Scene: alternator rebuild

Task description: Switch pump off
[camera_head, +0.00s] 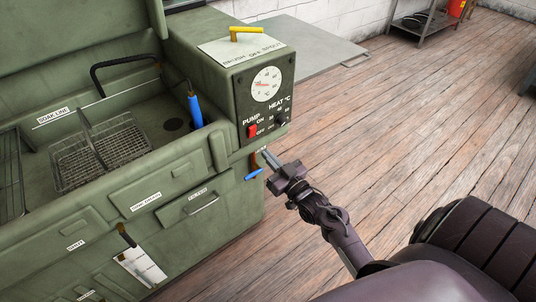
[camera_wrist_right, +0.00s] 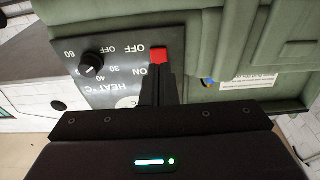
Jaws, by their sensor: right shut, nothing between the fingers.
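The red pump switch (camera_head: 252,131) sits on the dark control panel of the green parts washer, beside the ON and OFF marks. It also shows in the right wrist view (camera_wrist_right: 159,55), upside down, with its red part beside OFF. I cannot tell for sure which way it is set. My right gripper (camera_head: 264,155) is shut and empty, in front of the washer just below the panel in the head view. In the wrist view its fingers (camera_wrist_right: 158,82) point at the switch and hide the ON side; contact is unclear. My left gripper is out of view.
A black heat knob (camera_head: 280,119) and a round dial (camera_head: 266,84) share the panel. A blue-handled valve (camera_head: 254,175) sticks out beneath it. A yellow handle (camera_head: 247,31) stands on top. The basin holds a wire basket (camera_head: 100,152) and a blue brush (camera_head: 195,110). Open wooden floor lies right.

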